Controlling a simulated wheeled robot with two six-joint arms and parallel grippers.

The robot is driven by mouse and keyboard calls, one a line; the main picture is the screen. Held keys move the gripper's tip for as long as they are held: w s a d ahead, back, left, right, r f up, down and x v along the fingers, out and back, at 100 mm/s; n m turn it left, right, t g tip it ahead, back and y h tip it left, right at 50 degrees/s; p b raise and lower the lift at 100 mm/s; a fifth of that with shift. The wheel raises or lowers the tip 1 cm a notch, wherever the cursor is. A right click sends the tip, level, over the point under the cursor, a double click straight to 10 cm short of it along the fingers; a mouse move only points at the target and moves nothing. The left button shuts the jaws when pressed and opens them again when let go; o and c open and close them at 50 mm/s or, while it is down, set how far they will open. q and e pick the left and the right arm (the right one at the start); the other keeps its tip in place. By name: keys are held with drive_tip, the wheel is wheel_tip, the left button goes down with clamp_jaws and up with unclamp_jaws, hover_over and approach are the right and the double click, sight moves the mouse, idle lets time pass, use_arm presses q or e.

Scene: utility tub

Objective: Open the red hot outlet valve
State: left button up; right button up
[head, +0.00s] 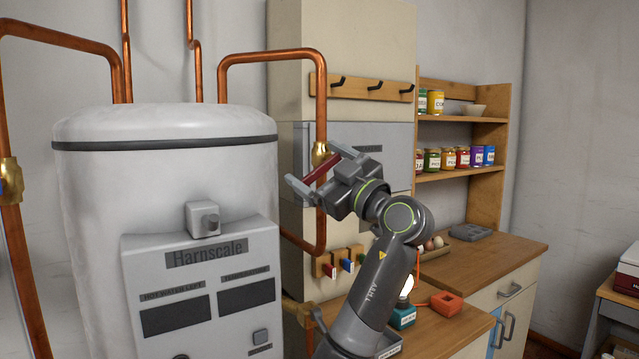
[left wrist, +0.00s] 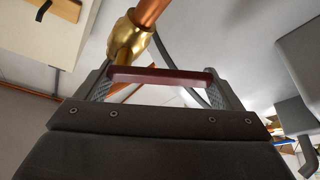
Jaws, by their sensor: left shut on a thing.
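The red valve handle (head: 322,169) sits at the brass valve body (head: 320,150) on the vertical copper pipe right of the white boiler. In the head view it slants down to the left, away from the pipe's line. My left gripper (head: 316,169) is at the handle, with a finger at each end of it. In the left wrist view the red handle (left wrist: 160,75) spans crosswise between the fingertips, and the brass body (left wrist: 128,42) shows just behind it. The left gripper is shut on the handle. My right gripper is not in view.
The white boiler (head: 165,155) stands close on the left. Another brass valve with a blue part (head: 10,180) is on the far-left pipe. A wall cabinet with hooks (head: 343,85) is behind the gripper. A wooden counter (head: 470,285) with small items is at right.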

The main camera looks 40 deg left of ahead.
use_arm(q)
drive_tip(key=shift+n+g+b, duration=0.4)
drive_tip(key=shift+n+b, duration=0.1)
drive_tip(key=shift+n, duration=0.1)
drive_tip(key=shift+r, duration=0.2)
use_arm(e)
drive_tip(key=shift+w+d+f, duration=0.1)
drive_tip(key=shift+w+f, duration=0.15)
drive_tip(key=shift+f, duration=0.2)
use_arm(q)
drive_tip(key=o, duration=1)
drive_tip(key=shift+o, duration=0.8)
drive_tip(key=shift+f, duration=0.15)
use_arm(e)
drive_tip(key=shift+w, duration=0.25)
use_arm(q)
drive_tip(key=shift+f, duration=0.1)
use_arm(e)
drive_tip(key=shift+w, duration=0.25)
